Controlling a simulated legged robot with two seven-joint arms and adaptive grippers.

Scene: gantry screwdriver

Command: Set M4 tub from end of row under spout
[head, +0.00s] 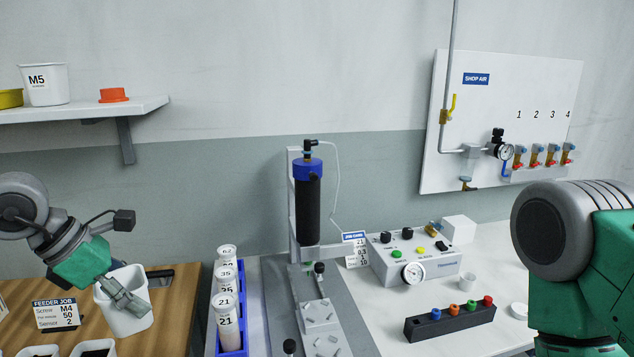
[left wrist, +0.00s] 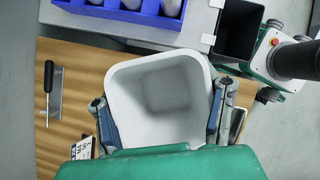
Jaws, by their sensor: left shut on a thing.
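My left gripper (head: 128,302) is shut on a white square tub (head: 140,322) over the wooden bench at the left of the head view. In the left wrist view the tub (left wrist: 150,100) sits between the two fingers (left wrist: 160,118), its open top facing the camera and its inside looking empty. It appears tilted and raised off the bench; no label on it can be read. Two more white tubs (head: 95,349) (head: 40,350) show partly at the bottom edge of the head view. My right arm is at the right, its gripper out of frame. I cannot make out a spout.
A feeder job card (head: 57,313) reads screw M4. A blue rack (head: 240,335) of numbered bottles stands right of the bench. An M5 tub (head: 43,84) is on the shelf. A screwdriver (left wrist: 48,85) and black bin (left wrist: 240,30) show in the wrist view.

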